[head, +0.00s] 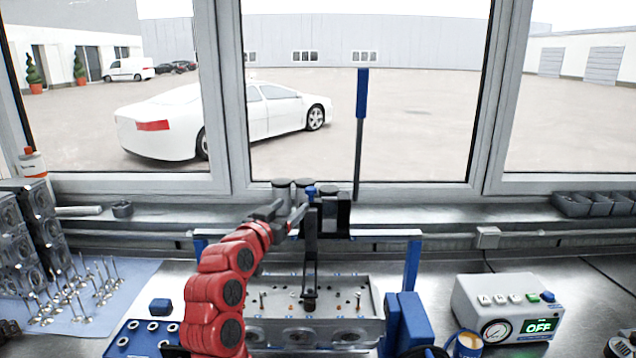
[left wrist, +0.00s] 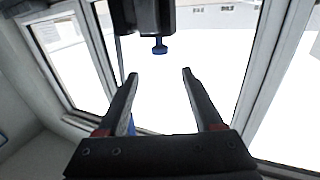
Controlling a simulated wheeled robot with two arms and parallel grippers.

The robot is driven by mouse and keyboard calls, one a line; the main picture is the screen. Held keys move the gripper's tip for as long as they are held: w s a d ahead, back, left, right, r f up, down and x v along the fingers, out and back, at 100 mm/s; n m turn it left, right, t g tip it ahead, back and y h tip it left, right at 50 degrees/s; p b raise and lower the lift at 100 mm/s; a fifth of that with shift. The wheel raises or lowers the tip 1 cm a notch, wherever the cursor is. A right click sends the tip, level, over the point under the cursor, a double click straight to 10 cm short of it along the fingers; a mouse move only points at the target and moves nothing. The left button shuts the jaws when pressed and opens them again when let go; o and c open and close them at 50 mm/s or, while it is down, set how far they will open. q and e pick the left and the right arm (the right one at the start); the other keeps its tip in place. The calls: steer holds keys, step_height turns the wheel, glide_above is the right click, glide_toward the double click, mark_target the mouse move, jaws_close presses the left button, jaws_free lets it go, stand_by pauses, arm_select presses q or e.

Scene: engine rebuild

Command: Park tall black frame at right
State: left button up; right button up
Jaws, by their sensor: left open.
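The tall black frame (head: 310,245) stands upright over the middle of a grey metal engine part (head: 335,322). A blue knob (head: 311,192) sits near its top; a blue knob under a black block also shows in the left wrist view (left wrist: 160,46). My left gripper (head: 287,212) is just left of the frame's upper part. In the left wrist view its fingers (left wrist: 159,76) are spread, with nothing between them and the knob beyond the tips. My right gripper is not in view.
A blue-handled lever (head: 361,95) rises behind the frame. Blue posts (head: 412,262) flank the engine part. A control box (head: 508,305) reading OFF and a cup (head: 468,343) stand at right. Some bench at far right is clear.

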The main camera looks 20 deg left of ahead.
mark_target(311, 187)
arm_select(q)
steer(key=w+p, duration=0.1)
steer(key=w, duration=0.3)
steer(key=w+d+p, duration=0.1)
steer(key=w+p, duration=0.1)
steer(key=w, duration=0.2)
steer(key=w+p, duration=0.1)
steer(key=w, duration=0.3)
steer(key=shift+w+d+r+p, duration=0.1)
steer(key=shift+w+d+p, duration=0.15)
steer(key=shift+p, duration=0.15)
steer(key=w, duration=0.2)
steer(key=shift+w+d+p, duration=0.1)
steer(key=shift+w+p, duration=0.25)
jaws_close()
stand_by(0.7)
